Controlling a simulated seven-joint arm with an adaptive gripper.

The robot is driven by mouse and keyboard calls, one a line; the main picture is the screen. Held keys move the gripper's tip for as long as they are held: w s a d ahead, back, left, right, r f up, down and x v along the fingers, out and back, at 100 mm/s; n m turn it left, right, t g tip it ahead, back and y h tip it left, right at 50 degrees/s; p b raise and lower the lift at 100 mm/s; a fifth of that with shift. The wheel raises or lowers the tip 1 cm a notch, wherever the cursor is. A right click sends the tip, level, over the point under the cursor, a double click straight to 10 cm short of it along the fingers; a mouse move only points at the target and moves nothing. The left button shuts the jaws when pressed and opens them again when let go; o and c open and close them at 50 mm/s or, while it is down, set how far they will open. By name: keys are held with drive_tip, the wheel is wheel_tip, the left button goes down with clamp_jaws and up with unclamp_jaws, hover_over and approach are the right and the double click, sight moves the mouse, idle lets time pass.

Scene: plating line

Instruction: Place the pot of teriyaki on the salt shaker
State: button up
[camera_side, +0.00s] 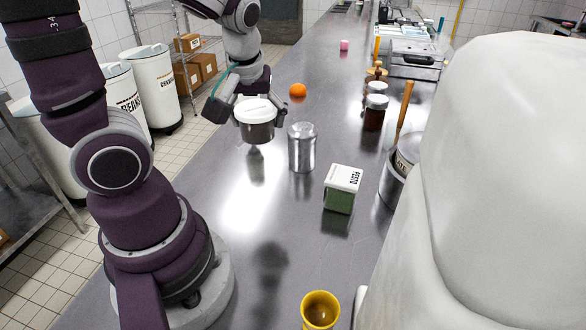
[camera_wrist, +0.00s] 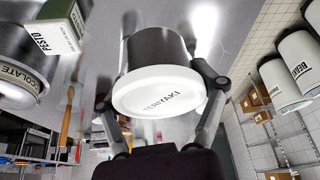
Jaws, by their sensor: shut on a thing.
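The pot of teriyaki (camera_side: 256,131) has a dark grey body and a white lid. Its lid (camera_wrist: 158,92) reads TERIYAKI in the wrist view. My gripper (camera_side: 254,110) is shut on the pot, with a finger on each side near the lid in the wrist view (camera_wrist: 160,95). The pot is upright and appears raised above the steel counter, with its reflection below. The salt shaker (camera_side: 302,149), which I take to be the silver metal cylinder with a domed top, stands on the counter just right of the pot, apart from it. I cannot make out the shaker in the wrist view.
A green and white pesto box (camera_side: 341,190) stands right of the shaker, with a chocolate pot (camera_side: 394,178) beyond. Dark jars (camera_side: 374,114), an orange (camera_side: 298,90) and a yellow cup (camera_side: 320,312) are also on the counter.

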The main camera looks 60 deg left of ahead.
hover_over(303, 124)
drive_tip(key=shift+s+f, duration=0.2)
drive_tip(key=shift+f, duration=0.5)
drive_tip(key=shift+w+f, duration=0.15)
drive_tip(key=shift+f, duration=1.6)
drive_tip(key=shift+f, duration=0.15)
drive_tip(key=o, duration=1.3)
drive_tip(key=shift+c, duration=0.2)
